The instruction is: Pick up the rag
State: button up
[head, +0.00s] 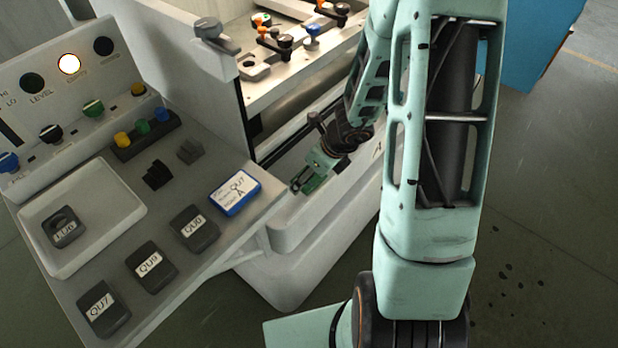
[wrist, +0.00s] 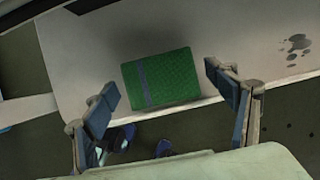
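The rag (wrist: 160,78) is a flat green rectangle with a blue stripe near its left end. In the wrist view it lies on a pale ledge (wrist: 75,60), close to the ledge's lower edge. My gripper (wrist: 161,84) is open, with one blue-padded finger to the left of the rag and one to the right. Nothing is held between them, and I cannot tell the exact height above the rag. In the head view my gripper (head: 312,172) is low over the white machine's front ledge; I cannot clearly make out the rag there.
A sloped control console (head: 195,262) at left carries several dark labelled blocks, a white tray (head: 125,200) and a blue-edged card (head: 235,192). The machine's upright wall (head: 205,95) and clamp-covered bed (head: 290,75) stand behind my gripper. A blue cabinet (head: 535,45) is at back right. Floor at right is open.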

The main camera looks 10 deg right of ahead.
jog(key=c, duration=0.8)
notch_tip(320, 180, up, 10)
jog(key=p, duration=0.7)
